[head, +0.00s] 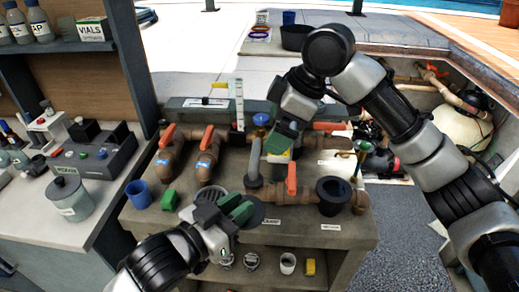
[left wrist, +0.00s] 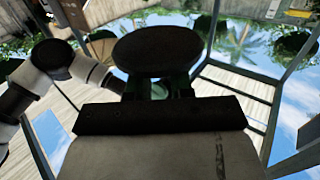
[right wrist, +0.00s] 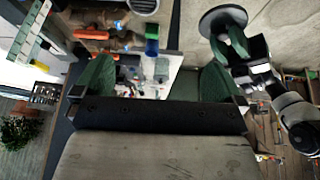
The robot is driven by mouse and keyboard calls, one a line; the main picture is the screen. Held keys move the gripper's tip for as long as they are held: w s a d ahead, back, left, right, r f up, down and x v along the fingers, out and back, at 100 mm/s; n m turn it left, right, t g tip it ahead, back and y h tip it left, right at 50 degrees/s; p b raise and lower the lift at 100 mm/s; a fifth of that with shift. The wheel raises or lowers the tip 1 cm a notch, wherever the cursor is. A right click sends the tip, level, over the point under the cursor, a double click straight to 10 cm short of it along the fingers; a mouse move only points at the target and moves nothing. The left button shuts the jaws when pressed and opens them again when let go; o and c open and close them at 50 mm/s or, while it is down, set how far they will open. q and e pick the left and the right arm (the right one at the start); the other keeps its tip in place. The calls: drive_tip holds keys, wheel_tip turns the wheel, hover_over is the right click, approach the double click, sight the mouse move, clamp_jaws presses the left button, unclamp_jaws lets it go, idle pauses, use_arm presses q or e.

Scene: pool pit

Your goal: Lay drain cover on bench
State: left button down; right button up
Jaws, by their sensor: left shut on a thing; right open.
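The drain cover (head: 259,212) is a dark round disc. My left gripper (head: 238,210) is shut on it above the front part of the bench (head: 353,231). The disc also shows as a dark oval in the left wrist view (left wrist: 158,50) and as a grey disc in the right wrist view (right wrist: 222,17). Whether it touches the bench top cannot be told. My right gripper (head: 281,140) is open and empty over the back part of the bench, above the pipes. Its two green fingers stand wide apart in the right wrist view (right wrist: 160,85).
Brown pipes with orange handles (head: 190,148) cover much of the bench top. A black round fitting (head: 332,190) is at the right. An open pit (head: 425,90) lies beyond the right side.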

sight(243, 201)
drive_tip(key=s+a+n+g+h, duration=0.2)
drive_tip(key=s+a+n, duration=0.1)
drive_tip(key=s+n, duration=0.4)
drive_tip(key=x, duration=0.4)
drive_tip(key=s+x, duration=0.1)
drive_tip(key=x, duration=0.7)
drive_tip(key=shift+s, duration=0.25)
drive_tip(key=c, duration=0.7)
use_arm(q)
drive_tip(key=c, duration=0.9)
unclamp_jaws()
drive_tip(key=shift+d, duration=0.1)
use_arm(e)
drive_tip(key=shift+m, duration=0.3)
drive_tip(key=shift+c, duration=0.4)
use_arm(q)
drive_tip(key=shift+s, duration=0.1)
use_arm(e)
drive_tip(key=shift+w+a, duration=0.1)
